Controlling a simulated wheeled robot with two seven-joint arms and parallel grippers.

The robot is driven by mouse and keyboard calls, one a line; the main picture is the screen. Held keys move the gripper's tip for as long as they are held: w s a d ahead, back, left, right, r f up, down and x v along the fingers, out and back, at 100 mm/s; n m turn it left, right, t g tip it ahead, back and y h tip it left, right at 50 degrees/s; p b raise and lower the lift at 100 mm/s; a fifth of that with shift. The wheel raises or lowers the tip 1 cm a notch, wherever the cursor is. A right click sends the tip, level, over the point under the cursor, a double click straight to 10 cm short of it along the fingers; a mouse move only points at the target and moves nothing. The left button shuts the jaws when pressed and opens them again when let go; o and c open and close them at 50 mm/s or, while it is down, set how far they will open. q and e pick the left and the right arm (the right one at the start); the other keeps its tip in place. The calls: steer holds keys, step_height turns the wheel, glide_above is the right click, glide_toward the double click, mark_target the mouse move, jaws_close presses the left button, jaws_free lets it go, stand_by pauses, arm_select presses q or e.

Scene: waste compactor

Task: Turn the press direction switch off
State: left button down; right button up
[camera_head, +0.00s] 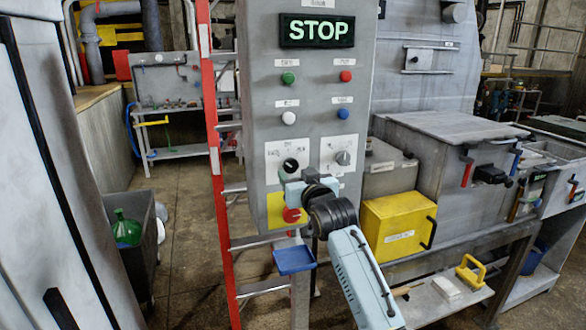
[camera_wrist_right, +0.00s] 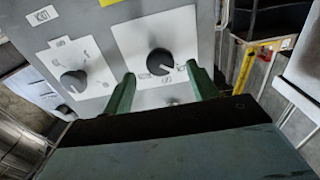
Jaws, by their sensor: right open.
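Two rotary switches sit side by side on white plates on the grey control panel (camera_head: 255,100). The left switch (camera_head: 291,164) has a black knob and the right switch (camera_head: 343,158) a grey-looking one; their lettering is too small to read. My right gripper (camera_head: 293,180) is just below and in front of the left switch. The right wrist view looks inverted. There the open green fingers (camera_wrist_right: 160,75) stand either side of one black knob (camera_wrist_right: 160,62); contact is not clear. The other knob (camera_wrist_right: 73,81) is apart to the left. My left gripper is out of view.
A red emergency button (camera_head: 292,215) on a yellow plate is partly behind my right gripper. Coloured push buttons and a lit STOP display (camera_head: 316,30) are above. A red ladder (camera_head: 212,130) stands left, and a yellow box (camera_head: 399,226) right.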

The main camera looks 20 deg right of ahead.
mark_target(292, 167)
steer(key=shift+w, duration=1.95)
steer(key=shift+c, duration=0.2)
steer(key=c, duration=0.9)
